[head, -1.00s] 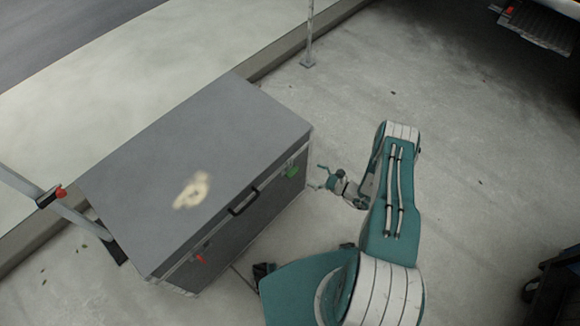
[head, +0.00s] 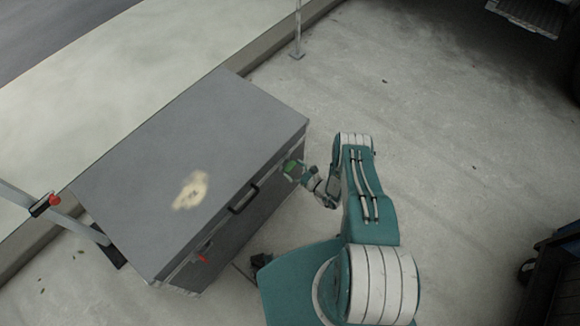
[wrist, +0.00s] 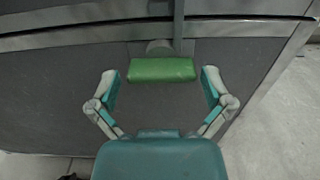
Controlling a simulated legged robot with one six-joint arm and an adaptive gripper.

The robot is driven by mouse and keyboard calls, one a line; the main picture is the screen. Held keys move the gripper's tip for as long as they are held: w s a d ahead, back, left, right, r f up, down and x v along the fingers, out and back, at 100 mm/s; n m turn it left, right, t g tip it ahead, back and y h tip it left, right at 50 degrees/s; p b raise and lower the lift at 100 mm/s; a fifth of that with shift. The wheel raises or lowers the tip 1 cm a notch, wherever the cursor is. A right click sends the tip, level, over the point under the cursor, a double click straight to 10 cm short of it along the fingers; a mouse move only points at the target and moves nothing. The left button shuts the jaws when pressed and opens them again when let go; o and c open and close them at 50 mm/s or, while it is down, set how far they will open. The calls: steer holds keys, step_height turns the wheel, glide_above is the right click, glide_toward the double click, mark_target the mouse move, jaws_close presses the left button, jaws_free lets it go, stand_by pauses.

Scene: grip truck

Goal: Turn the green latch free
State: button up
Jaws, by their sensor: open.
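The green latch (wrist: 162,70) is on the front face of the grey case (head: 200,150), just under the lid seam. In the wrist view it lies crosswise, as a horizontal green bar below a metal strip. My gripper (wrist: 157,88) is open, with one finger to the left and one to the right of the latch. Both fingertips look apart from it. In the head view my gripper (head: 290,170) is at the case front and the latch (head: 293,167) shows there only partly.
A red latch (head: 201,259) and a black handle (head: 243,199) are on the same front face. A grey hand-truck frame (head: 75,225) stands at the left of the case. A thin post (head: 297,30) rises behind it.

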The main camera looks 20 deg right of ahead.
steer(key=shift+w+a, duration=0.3)
steer(key=shift+w, duration=0.25)
steer(key=shift+d, duration=0.1)
steer(key=c, duration=0.9)
steer(key=shift+o, duration=0.2)
